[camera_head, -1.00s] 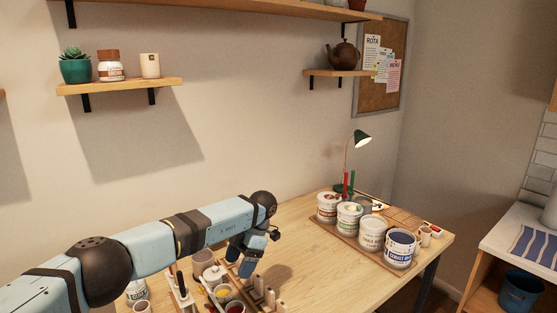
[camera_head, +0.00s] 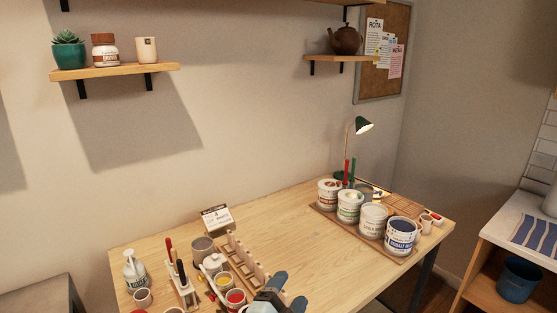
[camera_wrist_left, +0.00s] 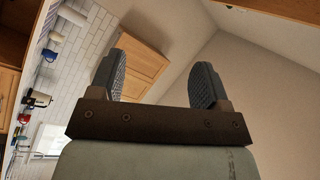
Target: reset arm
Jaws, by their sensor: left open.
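My left gripper (camera_head: 287,291) shows at the bottom middle of the head view, at the table's front part near the wooden rack. In the left wrist view its two dark fingers (camera_wrist_left: 158,80) stand wide apart with nothing between them, so it is open and empty. Behind the fingers, the wrist view shows a wall, a ceiling corner and cabinets. The rest of my left arm is outside the head view. My right gripper is not in view.
The wooden table (camera_head: 300,225) bears a wooden rack (camera_head: 245,262), a red paint cup (camera_head: 235,297), a tool holder (camera_head: 184,290) and a white pump bottle (camera_head: 135,272). Several paint tubs, including a cobalt one (camera_head: 401,238), stand at the right. The table's middle is clear.

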